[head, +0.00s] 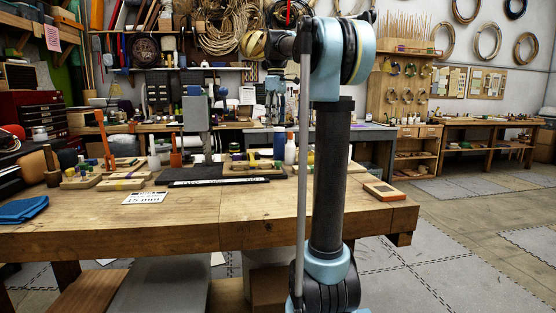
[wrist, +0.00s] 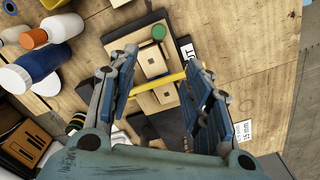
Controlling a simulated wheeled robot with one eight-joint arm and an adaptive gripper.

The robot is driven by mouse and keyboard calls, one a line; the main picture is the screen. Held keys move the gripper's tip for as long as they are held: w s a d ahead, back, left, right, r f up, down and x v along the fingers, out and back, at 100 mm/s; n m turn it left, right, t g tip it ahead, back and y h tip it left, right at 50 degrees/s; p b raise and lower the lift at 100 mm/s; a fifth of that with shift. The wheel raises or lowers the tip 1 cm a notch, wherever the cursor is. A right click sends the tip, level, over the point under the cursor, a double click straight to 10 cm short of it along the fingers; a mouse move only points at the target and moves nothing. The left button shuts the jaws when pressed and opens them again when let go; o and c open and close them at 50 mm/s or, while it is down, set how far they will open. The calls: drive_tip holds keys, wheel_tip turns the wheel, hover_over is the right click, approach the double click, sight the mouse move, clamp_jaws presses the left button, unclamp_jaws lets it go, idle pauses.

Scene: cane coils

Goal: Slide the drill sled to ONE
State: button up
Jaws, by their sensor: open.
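In the wrist view my gripper (wrist: 158,88) is open, its two blue-padded fingers apart. Pale wooden blocks (wrist: 153,60) on a dark base (wrist: 130,35) show between and beyond the fingers. A yellow bar (wrist: 172,79) crosses the gap, and a green round cap (wrist: 158,31) stands by the blocks. I cannot tell which of these parts is the drill sled. My arm hides part of this area.
A white card marked 15 mm (head: 145,198) lies on the workbench (head: 180,224). A blue cloth (head: 22,209) lies at left, an orange-edged box (head: 383,191) at right. The front bench is mostly clear.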

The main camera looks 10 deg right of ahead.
drive_tip(key=f, duration=1.7)
drive_tip(key=shift+w+d+f, duration=0.1)
drive_tip(key=shift+d+f, duration=0.1)
drive_tip(key=shift+d, duration=0.1)
clamp_jaws()
